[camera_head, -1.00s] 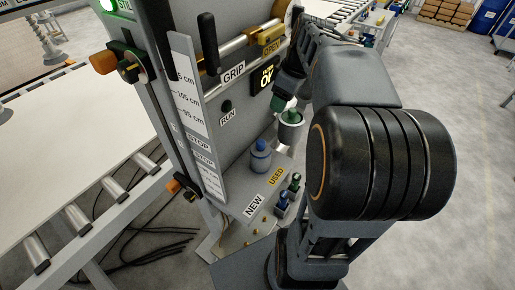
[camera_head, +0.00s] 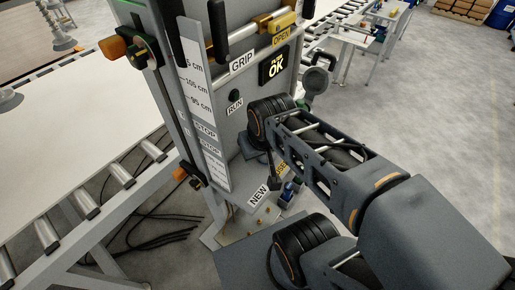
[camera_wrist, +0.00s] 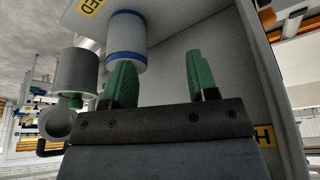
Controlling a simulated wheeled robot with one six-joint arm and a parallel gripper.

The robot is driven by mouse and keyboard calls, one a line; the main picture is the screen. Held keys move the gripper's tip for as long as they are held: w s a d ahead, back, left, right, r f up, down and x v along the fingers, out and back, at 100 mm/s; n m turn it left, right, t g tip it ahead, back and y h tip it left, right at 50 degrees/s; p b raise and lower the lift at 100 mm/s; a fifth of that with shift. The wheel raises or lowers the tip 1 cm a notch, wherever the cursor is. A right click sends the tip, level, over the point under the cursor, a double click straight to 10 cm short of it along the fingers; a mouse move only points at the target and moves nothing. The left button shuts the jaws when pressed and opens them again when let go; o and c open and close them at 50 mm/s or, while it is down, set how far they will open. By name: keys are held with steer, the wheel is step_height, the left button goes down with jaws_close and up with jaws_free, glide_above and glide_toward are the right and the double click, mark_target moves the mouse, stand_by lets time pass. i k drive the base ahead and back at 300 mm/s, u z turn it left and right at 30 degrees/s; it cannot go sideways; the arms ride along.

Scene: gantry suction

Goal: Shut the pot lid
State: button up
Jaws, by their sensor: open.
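The grey pot (camera_wrist: 77,72) stands left of my gripper (camera_wrist: 163,78) in the wrist view, which is turned upside down. Its round lid (camera_wrist: 57,125) looks open, tilted away from the pot's mouth. In the head view my wrist hides the fingertips.
The floor at right is free.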

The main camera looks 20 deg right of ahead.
mark_target(317, 80)
steer(key=u, duration=0.05)
steer(key=k, duration=0.5)
steer(key=z, duration=2.1)
steer(key=i, duration=2.05)
steer(key=u, duration=1.95)
